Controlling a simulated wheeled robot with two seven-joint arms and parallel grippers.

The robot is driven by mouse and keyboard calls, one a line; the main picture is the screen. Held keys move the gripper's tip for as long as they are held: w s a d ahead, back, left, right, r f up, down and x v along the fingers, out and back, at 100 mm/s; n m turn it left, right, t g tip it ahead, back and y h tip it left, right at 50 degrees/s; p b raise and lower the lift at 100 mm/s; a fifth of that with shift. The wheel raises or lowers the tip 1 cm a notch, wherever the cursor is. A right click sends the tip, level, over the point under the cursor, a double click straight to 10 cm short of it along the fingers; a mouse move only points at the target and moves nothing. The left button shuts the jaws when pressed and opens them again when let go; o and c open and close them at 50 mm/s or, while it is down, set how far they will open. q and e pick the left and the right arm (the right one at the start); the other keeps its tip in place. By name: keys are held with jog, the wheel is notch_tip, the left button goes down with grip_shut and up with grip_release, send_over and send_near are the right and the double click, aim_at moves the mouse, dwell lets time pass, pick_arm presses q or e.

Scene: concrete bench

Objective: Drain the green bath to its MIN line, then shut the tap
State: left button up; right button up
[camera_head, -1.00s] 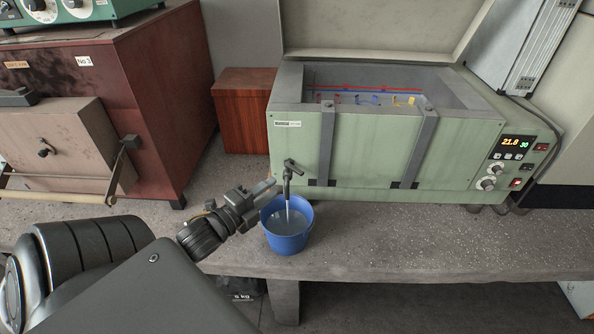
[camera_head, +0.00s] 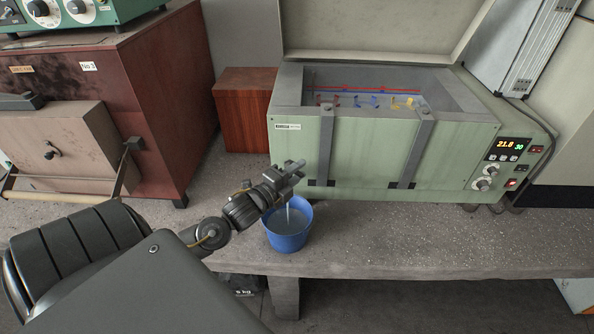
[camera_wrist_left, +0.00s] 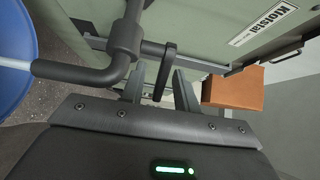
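The green bath (camera_head: 345,152) stands on the bench with its lid up. Red and blue lines show on its inner back wall; I cannot read a MIN mark or make out the water level against it. The dark tap (camera_wrist_left: 122,42) shows in the left wrist view, with its lever (camera_wrist_left: 167,66); in the head view my gripper hides it. A thin stream runs from the spout into the blue bucket (camera_head: 290,241), which holds water. My left gripper (camera_head: 297,166) is at the tap, its fingers open (camera_wrist_left: 158,88) on either side of the lever. My right gripper is out of view.
Two straps (camera_head: 417,150) run down the bath's front. The control panel (camera_head: 508,149) reads 21.8 and 30. A reddish-brown box (camera_head: 243,108) and a dark red furnace (camera_head: 160,100) stand left. The bench (camera_head: 430,238) is clear right of the bucket.

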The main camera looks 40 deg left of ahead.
pick_arm(q)
grip_shut()
jog(key=shift+w+n+y, duration=0.1)
jog(key=shift+n+y, duration=0.2)
jog(key=shift+y, duration=0.2)
jog(key=n+y+p, duration=0.1)
jog(key=y, duration=0.1)
jog(key=n+y+p, duration=0.1)
jog(key=shift+w+r+n+y, duration=0.15)
jog(key=shift+w+n+y, duration=0.15)
jog(key=shift+w+y, duration=0.1)
jog(key=shift+w+a+n+g+y+p, duration=0.1)
jog(key=shift+w+n+g+y+p, duration=0.15)
jog(key=shift+n+g+y+p, duration=0.6)
jog(key=shift+w+a+n+g+y+p, duration=0.2)
jog(key=shift+n+g+y+p, duration=0.15)
jog(key=shift+n+y+p, duration=0.7)
jog(key=shift+w+a+n+g+y+p, duration=0.1)
jog(key=shift+w+n+g+y+p, duration=0.3)
jog(key=shift+y+p, duration=0.9)
jog(key=shift+s+f+g+y, duration=0.2)
jog(key=shift+g+y, duration=0.1)
jog(key=shift+y, duration=0.1)
